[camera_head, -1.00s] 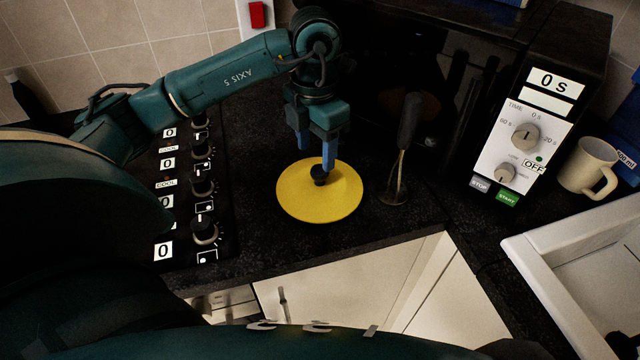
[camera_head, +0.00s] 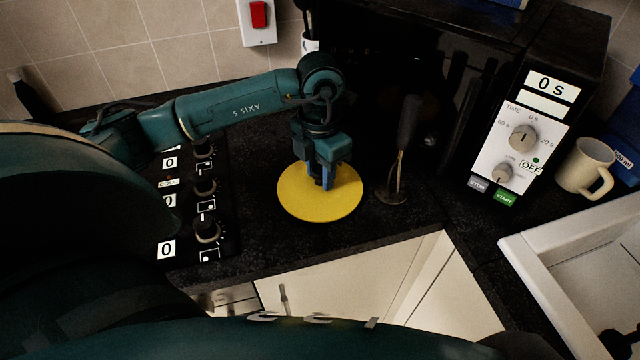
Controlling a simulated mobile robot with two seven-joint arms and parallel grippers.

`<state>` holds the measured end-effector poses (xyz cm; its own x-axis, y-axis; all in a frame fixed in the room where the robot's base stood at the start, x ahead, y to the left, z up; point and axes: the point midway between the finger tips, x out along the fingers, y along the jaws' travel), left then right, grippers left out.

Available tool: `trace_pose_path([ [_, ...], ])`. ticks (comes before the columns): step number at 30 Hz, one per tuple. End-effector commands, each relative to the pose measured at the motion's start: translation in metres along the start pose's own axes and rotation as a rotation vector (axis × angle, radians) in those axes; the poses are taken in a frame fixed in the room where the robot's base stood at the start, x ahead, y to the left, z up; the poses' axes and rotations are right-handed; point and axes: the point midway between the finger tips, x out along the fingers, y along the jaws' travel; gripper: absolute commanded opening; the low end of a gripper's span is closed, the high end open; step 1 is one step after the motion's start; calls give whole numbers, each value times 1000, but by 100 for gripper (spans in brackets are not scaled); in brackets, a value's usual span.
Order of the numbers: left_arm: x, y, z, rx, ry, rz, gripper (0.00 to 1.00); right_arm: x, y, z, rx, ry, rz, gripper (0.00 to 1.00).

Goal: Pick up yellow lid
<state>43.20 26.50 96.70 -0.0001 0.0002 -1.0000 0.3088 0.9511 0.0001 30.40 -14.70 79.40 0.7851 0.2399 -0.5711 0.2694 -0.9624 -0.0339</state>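The yellow lid (camera_head: 320,208) is a round flat disc lying on the dark countertop. My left gripper (camera_head: 321,183) points down over the middle of the lid. Its blue fingers are close together at the knob, one on either side, and look shut on it. The dark knob is mostly hidden by the fingers. The lid shows no clear lift from the counter. My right gripper is out of view.
A microwave (camera_head: 515,140) and a beige mug (camera_head: 587,167) are farther right. A white sink (camera_head: 545,285) is at lower right. Stove knobs (camera_head: 206,187) are on the left.

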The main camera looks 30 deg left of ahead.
Motion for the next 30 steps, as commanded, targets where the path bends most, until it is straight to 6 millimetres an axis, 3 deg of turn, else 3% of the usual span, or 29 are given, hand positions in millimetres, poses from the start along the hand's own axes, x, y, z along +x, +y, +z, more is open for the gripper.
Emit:
trace_pose_path([
  [9, 0, 0, 0, 0, -1, 0, 7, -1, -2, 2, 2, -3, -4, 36],
  [17, -3, 0, 1, 0, -2, 0, 6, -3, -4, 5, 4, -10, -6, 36],
  [20, -13, 0, 1, -1, -6, 0, 6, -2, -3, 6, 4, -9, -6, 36],
  [30, -78, 0, 1, 1, -6, 1, 6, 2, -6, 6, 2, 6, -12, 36],
])
